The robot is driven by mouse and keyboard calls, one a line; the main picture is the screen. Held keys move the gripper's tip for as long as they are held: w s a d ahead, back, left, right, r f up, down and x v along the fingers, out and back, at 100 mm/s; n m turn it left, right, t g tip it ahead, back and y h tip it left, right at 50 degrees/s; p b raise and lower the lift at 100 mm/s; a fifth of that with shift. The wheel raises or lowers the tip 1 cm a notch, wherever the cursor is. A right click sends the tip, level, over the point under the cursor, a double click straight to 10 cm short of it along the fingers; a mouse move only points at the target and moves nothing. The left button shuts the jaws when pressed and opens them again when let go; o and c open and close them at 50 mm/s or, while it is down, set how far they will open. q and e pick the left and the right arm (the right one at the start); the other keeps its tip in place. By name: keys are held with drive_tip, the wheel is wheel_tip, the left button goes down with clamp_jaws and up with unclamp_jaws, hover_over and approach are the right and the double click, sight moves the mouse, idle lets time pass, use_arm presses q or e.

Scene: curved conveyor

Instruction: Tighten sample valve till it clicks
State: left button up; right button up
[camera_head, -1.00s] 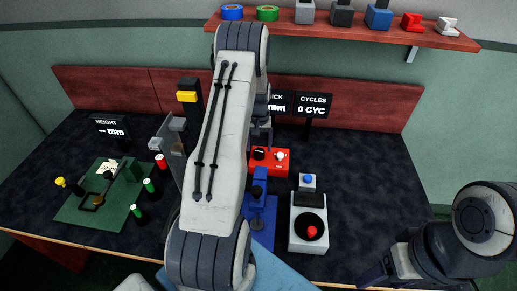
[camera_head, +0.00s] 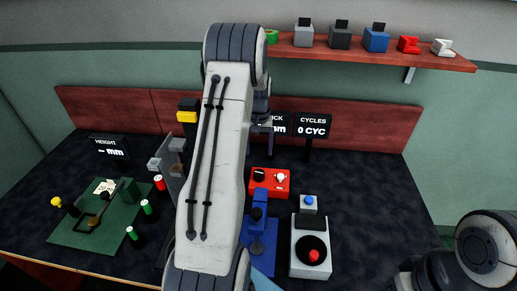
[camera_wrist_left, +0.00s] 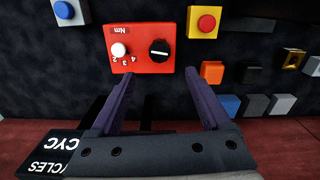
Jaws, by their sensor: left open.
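No part labelled as the sample valve can be made out. A red box (camera_head: 269,182) on the dark bench carries a black knob and a white knob. In the left wrist view the red box (camera_wrist_left: 140,62) shows "Nm" and numbers beside the white knob (camera_wrist_left: 118,49); the black knob (camera_wrist_left: 159,48) has a white mark. My left gripper (camera_wrist_left: 160,80) is open and empty, its fingertips around the near edge of the box in the picture; contact cannot be told. In the head view my left gripper (camera_head: 263,128) is partly hidden by my arm. My right gripper is out of view.
A blue fixture (camera_head: 258,225) and a white unit with a black disc and red knob (camera_head: 313,256) stand in front. The CYCLES display (camera_head: 313,125) stands behind. A shelf (camera_head: 400,57) runs above.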

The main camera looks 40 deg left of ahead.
sight(259, 173)
use_arm(q)
wheel_tip(259, 173, down, 12)
drive_tip(key=shift+s+d+r+p, duration=0.15)
drive_tip(key=shift+r+p, duration=0.05)
drive_tip(key=shift+p, duration=0.6)
